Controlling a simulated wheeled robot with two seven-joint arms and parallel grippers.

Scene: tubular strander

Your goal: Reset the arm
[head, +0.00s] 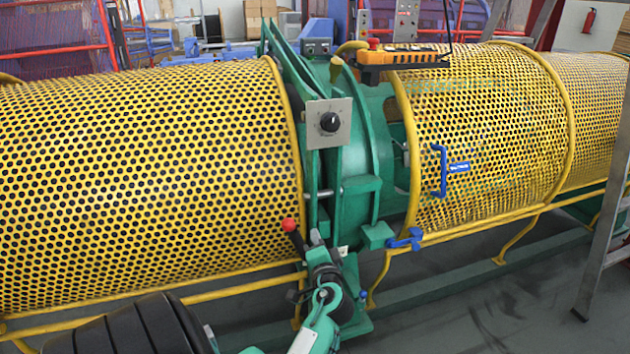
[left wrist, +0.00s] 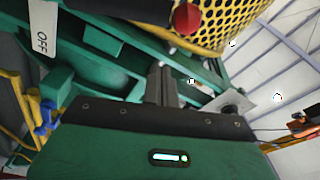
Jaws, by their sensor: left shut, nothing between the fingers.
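My left gripper (head: 316,240) reaches up from the bottom of the head view, beside the machine's green frame. In the left wrist view its dark fingers (left wrist: 160,78) are together with nothing between them. A black lever (head: 298,243) with a red ball knob (head: 289,225) stands just left of the fingers in the head view. In the left wrist view the red knob (left wrist: 187,17) and dark lever cross the top edge, beyond the fingertips. A gap shows there; the fingers are not around the lever. My right gripper is not in view.
Yellow perforated guards (head: 140,170) flank the green frame (head: 360,170). A dial plate (head: 329,123) sits above the gripper. A blue clamp (head: 405,240) is to the right. An orange pendant (head: 402,57) is on top. A ladder (head: 605,230) stands at right. A white OFF label (left wrist: 42,28) is near the hand.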

